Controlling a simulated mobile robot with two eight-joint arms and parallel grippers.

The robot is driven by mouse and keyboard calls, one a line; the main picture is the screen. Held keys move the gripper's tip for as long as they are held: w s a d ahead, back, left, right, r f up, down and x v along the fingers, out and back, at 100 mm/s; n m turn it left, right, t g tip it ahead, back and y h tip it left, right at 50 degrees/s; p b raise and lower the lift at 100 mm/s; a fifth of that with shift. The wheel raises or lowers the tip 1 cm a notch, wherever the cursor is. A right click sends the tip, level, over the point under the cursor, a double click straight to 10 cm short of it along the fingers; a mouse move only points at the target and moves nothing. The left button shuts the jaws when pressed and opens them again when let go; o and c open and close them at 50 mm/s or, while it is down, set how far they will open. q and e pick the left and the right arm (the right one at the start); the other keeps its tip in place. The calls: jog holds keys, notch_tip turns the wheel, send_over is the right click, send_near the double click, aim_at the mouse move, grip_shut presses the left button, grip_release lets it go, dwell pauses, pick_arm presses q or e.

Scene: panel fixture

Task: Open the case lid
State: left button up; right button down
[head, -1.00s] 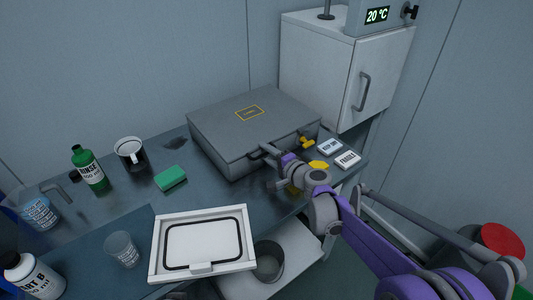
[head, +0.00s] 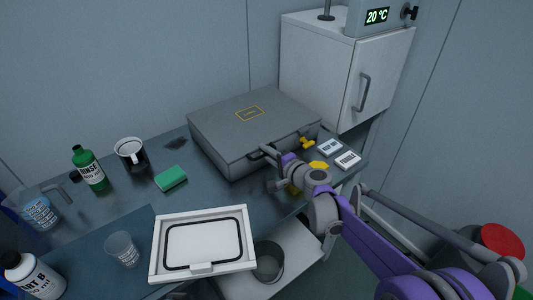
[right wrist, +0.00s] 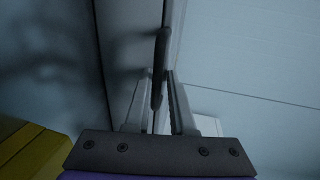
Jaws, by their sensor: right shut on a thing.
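The grey case (head: 250,128) lies closed on the dark bench, with a yellow-framed label on its flat lid (head: 249,112). My right gripper (head: 266,150) is at the middle of the case's front side. In the right wrist view, its two fingers (right wrist: 158,88) are shut on a dark bar, which looks like the case handle (right wrist: 161,60). The gripper partly hides the handle and front seam in the head view. My left gripper is not in view.
A white cabinet (head: 335,75) stands close behind and right of the case. A white framed panel (head: 160,245) lies in front. Two small labelled boxes (head: 347,160) sit at right.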

jog(key=shift+s+f, duration=0.15)
jog(key=shift+f, duration=0.1)
dwell(0.6)
